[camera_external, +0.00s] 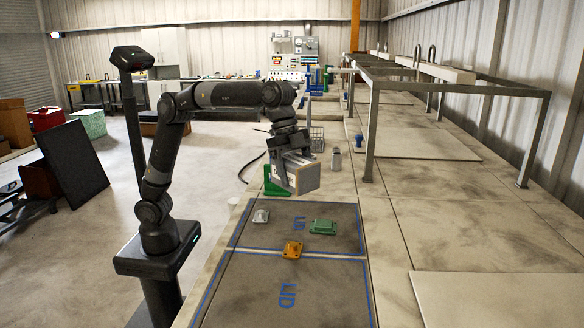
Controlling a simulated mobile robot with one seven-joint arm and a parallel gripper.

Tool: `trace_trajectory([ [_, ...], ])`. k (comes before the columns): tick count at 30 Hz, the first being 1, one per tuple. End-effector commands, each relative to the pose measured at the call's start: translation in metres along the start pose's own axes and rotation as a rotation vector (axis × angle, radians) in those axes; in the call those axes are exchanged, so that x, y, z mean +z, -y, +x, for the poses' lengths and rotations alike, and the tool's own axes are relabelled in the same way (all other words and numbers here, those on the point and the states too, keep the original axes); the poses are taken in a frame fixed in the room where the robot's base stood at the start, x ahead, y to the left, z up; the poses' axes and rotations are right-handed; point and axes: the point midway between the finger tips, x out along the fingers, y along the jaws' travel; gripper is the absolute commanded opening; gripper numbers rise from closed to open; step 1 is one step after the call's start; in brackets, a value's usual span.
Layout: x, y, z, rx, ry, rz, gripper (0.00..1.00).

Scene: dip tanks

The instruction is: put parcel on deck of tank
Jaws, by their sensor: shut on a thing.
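My gripper (288,171) is shut on the parcel (308,180), a small box with a brown side and a pale, partly marked face. It holds the parcel tilted a little above the far end of the dark lid area. The tank's deck (385,235) is the pale, stained surface to the right of and around the lids. The near lid (265,290) and the far lid (335,240) are dark grey with blue borders and blue lettering.
On the lids are a yellow-orange box with a knob (292,249), a green block (323,227) and a small grey fitting (261,215). A grey canister (336,159) and metal frame (455,88) stand beyond.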

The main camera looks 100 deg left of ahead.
Motion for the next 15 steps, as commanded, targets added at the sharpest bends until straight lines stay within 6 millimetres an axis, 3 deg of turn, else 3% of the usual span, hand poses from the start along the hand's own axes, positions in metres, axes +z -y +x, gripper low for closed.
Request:
trace_trajectory([
  [1,0.007,0.026,-0.011,-0.012,-0.004,-0.028,0.38],
  [8,0.051,0.129,-0.053,-0.049,-0.004,-0.119,0.38],
  [15,0.117,0.237,-0.088,-0.084,-0.002,-0.207,0.38],
])
